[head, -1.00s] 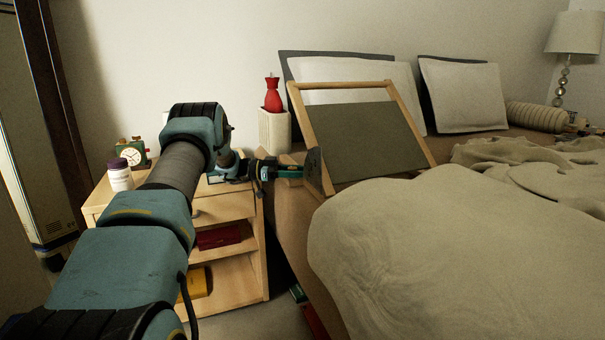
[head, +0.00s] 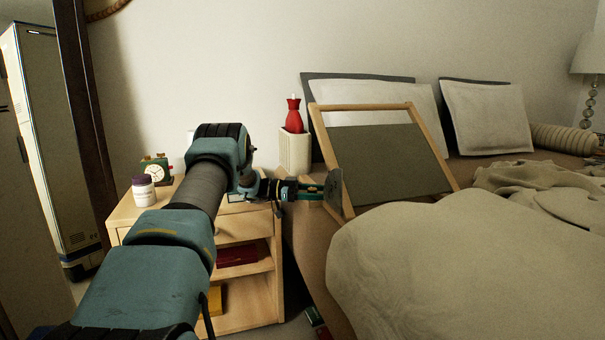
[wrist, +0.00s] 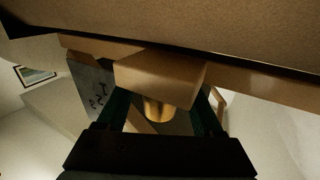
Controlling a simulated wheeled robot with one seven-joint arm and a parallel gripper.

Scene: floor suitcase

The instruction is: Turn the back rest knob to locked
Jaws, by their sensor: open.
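The back rest (head: 390,160) stands tilted on the bed, a wooden frame with a grey-green panel. A grey side plate (head: 335,186) is at its lower left corner; in the wrist view the plate (wrist: 92,88) bears dark markings. A tan wooden block with a short round stem, seemingly the knob (wrist: 160,78), sits between the fingers in the wrist view. My gripper (head: 321,190) is open beside the plate; its dark green fingers lie on either side of the knob in the wrist view (wrist: 160,103). I cannot tell whether they touch it. The knob is hidden in the head view.
A wooden nightstand (head: 262,255) stands left of the bed below my arm, with a clock (head: 156,171) and a jar (head: 143,190) on top. A red bottle (head: 293,118) stands behind my gripper. A rumpled blanket (head: 450,270) fills the right foreground.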

